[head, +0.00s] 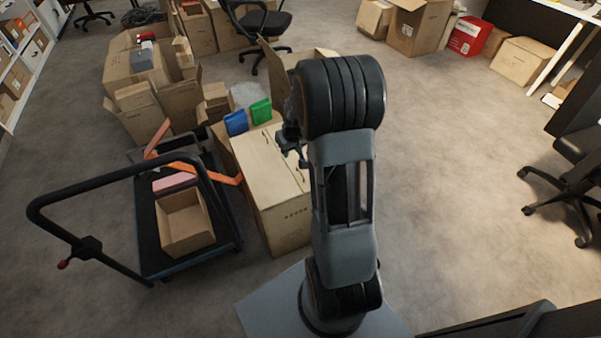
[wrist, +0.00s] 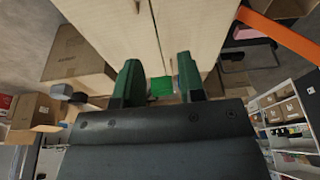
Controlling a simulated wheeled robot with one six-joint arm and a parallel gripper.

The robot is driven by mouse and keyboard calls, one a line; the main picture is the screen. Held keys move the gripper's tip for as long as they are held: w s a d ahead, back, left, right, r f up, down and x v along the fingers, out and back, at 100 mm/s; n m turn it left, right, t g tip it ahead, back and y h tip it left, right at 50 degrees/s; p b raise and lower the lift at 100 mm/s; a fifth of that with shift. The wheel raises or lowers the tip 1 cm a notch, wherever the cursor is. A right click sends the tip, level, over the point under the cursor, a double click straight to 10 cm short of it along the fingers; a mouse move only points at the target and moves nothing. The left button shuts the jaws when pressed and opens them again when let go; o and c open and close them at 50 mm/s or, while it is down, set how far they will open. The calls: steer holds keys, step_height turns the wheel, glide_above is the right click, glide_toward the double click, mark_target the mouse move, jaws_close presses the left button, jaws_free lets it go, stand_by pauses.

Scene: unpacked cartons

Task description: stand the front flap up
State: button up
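The carton (head: 286,222) stands on the floor just left of my arm in the head view. A pale cardboard panel (head: 262,168) shows on its near upper side; I cannot tell for sure whether it is the front flap. A blue item (head: 236,122) and a green item (head: 261,111) stick up behind this panel. My gripper (head: 291,146) is over the carton's right side, partly hidden by my arm. In the wrist view my gripper (wrist: 160,78) is open, with the green item (wrist: 161,88) showing beyond the finger gap. Seamed cardboard (wrist: 125,30) fills the top; contact is unclear.
A black cart (head: 148,240) with a small open box (head: 186,222) and orange strips (head: 184,160) stands left of the carton. More open cartons (head: 135,68) and an office chair (head: 268,22) are behind. The floor to the right (head: 450,180) is clear.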

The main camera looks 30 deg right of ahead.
steer(key=d+f, duration=0.1)
steer(key=f, duration=0.2)
steer(key=d+f+b, duration=0.1)
steer(key=f, duration=0.2)
steer(key=w+d+f+b, duration=0.1)
steer(key=d+f, duration=0.1)
steer(key=f, duration=0.1)
steer(key=shift+f+b, duration=2.4)
steer(key=shift+f, duration=0.6)
steer(key=shift+c, duration=0.4)
steer(key=shift+r, duration=0.1)
steer(key=c, duration=0.6)
